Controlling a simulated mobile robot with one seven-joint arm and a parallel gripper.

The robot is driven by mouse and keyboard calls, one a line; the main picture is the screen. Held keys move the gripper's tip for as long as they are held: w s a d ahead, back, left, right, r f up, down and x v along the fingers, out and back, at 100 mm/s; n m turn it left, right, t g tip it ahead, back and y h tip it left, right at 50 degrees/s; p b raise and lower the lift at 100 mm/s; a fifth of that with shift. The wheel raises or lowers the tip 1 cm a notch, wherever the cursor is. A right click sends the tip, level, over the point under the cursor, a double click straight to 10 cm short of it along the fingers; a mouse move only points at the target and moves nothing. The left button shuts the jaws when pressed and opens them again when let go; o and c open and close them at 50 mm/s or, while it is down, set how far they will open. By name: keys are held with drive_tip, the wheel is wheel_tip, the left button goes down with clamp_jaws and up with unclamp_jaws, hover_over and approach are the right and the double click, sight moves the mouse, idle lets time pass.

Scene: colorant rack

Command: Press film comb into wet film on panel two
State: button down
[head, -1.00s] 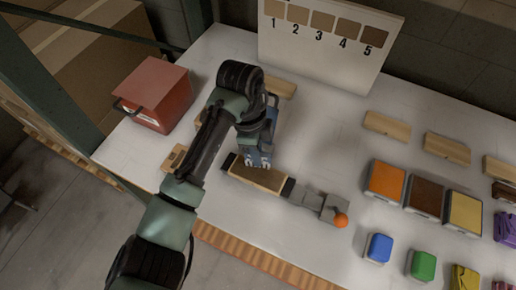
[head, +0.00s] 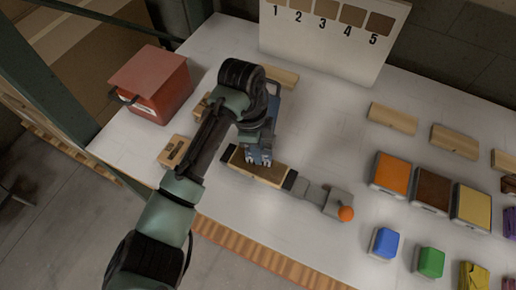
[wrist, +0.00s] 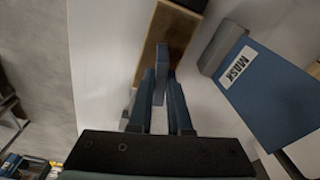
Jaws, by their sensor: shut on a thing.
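My gripper (head: 258,161) is over the far long edge of a tan-brown coated panel (head: 262,173), which sits between two dark end blocks. In the wrist view my gripper (wrist: 160,100) is shut on a narrow grey-blue piece, apparently the film comb (wrist: 162,59). The comb's end overlaps the brown panel (wrist: 157,37) in that view. I cannot tell whether it touches the film. The comb is hardly visible in the head view, behind the fingers. No panel number is readable.
A blue box marked MASK (wrist: 265,95) stands close to my gripper. A grey fixture with an orange knob (head: 346,213) extends right of the panel. A red box (head: 150,84) stands left, and a numbered swatch board (head: 320,50) behind. Coloured blocks fill the right.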

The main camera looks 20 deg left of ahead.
drive_tip(key=shift+f, duration=0.6)
idle(1.5)
drive_tip(key=shift+r, duration=0.15)
wheel_tip(320, 180, up, 7)
drive_tip(key=p, duration=0.6)
idle(0.6)
drive_tip(key=s+d+f+n, duration=0.1)
drive_tip(key=d+n, duration=0.1)
drive_tip(key=s+d+f+n, duration=0.1)
drive_tip(key=d+f+n, duration=0.1)
drive_tip(key=s+d+f+n+b, duration=0.1)
drive_tip(key=d+f+n, duration=0.1)
drive_tip(key=shift+d+f+t, duration=0.15)
drive_tip(key=shift+d+t, duration=0.15)
drive_tip(key=shift+d, duration=0.05)
drive_tip(key=s+d+n, duration=0.1)
drive_tip(key=d+n, duration=0.1)
drive_tip(key=s+d+f+n, duration=0.1)
drive_tip(key=d+n, duration=0.1)
drive_tip(key=n, duration=0.1)
drive_tip(key=s+d+f+n+y+b, duration=0.1)
drive_tip(key=s+d+n, duration=0.1)
drive_tip(key=shift+d+n+t, duration=0.3)
drive_tip(key=shift+d+n, duration=0.05)
drive_tip(key=shift+n, duration=0.05)
drive_tip(key=shift+s+d+n, duration=0.3)
drive_tip(key=shift+d+n, duration=0.15)
drive_tip(key=shift+n, duration=0.35)
